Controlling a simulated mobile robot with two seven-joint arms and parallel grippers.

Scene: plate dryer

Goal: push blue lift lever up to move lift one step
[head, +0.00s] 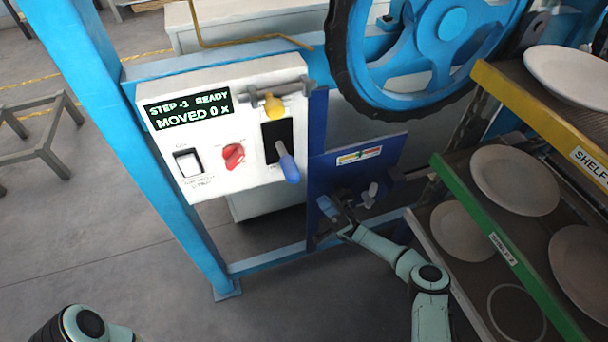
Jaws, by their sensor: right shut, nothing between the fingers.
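The blue lift lever (287,163) sticks out of a dark slot on the white control box (215,187), its handle hanging downward. The box display (188,110) reads "STEP -1 READY, MOVED 0 x". My right gripper (337,212) is shut, low in front of the dark blue panel, below and right of the lever and apart from it. It is beside a light-blue handle (327,207) on that panel; I cannot tell whether they touch. My left arm shows only at the bottom left edge; its gripper is out of view.
A yellow knob (274,106) on a grey bar sits above the lever slot. A red rotary switch (233,155) and white rocker switch (188,162) are left of it. Shelves with plates (513,180) crowd the right. The floor in front is clear.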

